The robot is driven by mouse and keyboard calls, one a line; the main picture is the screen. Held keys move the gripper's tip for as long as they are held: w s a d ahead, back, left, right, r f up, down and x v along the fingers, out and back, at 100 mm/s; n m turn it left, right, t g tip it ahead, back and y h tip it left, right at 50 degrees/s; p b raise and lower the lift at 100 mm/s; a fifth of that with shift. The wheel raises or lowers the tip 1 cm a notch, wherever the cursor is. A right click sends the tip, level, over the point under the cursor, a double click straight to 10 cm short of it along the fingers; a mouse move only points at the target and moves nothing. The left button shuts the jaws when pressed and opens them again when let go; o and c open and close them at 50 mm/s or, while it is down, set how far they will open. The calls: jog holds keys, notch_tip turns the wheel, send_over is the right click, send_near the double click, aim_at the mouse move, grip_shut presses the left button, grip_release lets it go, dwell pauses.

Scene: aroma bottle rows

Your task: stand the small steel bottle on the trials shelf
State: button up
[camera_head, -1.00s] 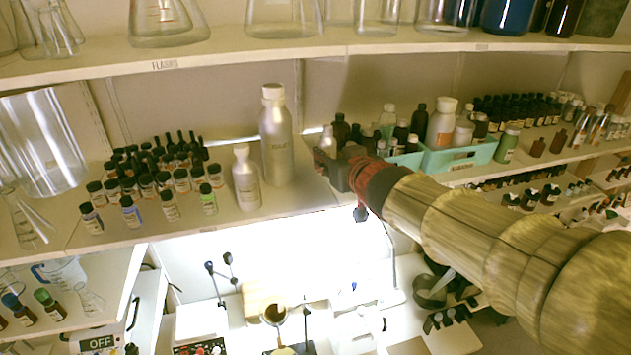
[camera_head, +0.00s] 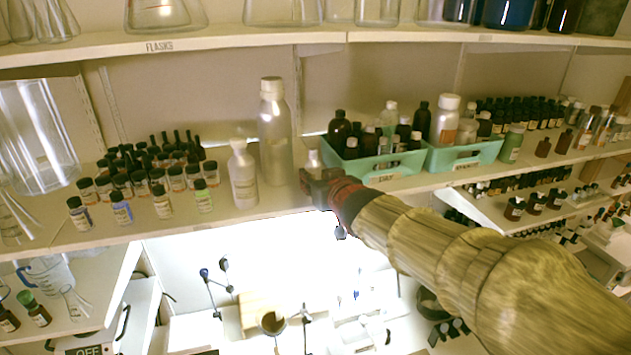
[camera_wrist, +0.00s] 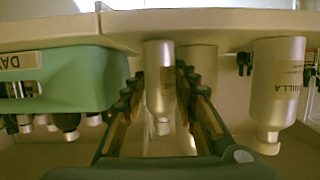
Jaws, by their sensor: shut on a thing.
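The small steel bottle (camera_head: 313,160) is pale metal with a light cap. In the head view only its upper part shows above my gripper (camera_head: 322,187), which hides its base. In the wrist view, which shows things upside down, the bottle (camera_wrist: 159,75) is between the two fingers of my gripper (camera_wrist: 160,100), which is shut on it. It looks upright, at the front of the middle shelf (camera_head: 150,229), between the big steel bottle and a teal box. I cannot tell whether its base touches the shelf. I can read no trials label.
A tall steel bottle (camera_head: 275,135) and a white-capped vanilla bottle (camera_head: 243,178) stand left of my gripper. The teal box marked DAY (camera_head: 400,180) holds dark bottles close on the right. Several small vials (camera_head: 163,205) crowd the left. The flasks shelf (camera_head: 230,41) is above.

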jog(key=shift+f, duration=0.15)
jog(key=o, duration=1.2)
jog(key=shift+s+r, duration=0.1)
jog(key=shift+r, duration=0.2)
jog(key=p+v, duration=0.3)
jog(key=v, duration=0.7)
jog(key=s+d+f+m+g+h, duration=0.1)
jog(key=s+d+f+h, duration=0.1)
jog(key=s+d, duration=0.35)
jog(key=s+d+f+m+g+h, duration=0.2)
jog(key=s+d+f+h, duration=0.1)
jog(key=s+d, duration=0.3)
jog(key=s+d+f+g, duration=0.1)
jog(key=s+f, duration=0.1)
jog(key=s, duration=0.3)
jog(key=s+d+f+g, duration=0.2)
jog(key=s+f, duration=0.1)
jog(key=s, duration=0.3)
jog(key=s+d+f+g, duration=0.1)
jog(key=s+f+g, duration=0.1)
jog(key=s, duration=0.4)
jog(key=shift+s+d+f+m, duration=0.1)
jog(key=shift+f+m, duration=0.05)
jog(key=shift+f, duration=0.2)
jog(key=shift+s+d+f+m, duration=0.1)
jog(key=shift+d+f+m, duration=0.05)
jog(key=shift+f, duration=0.15)
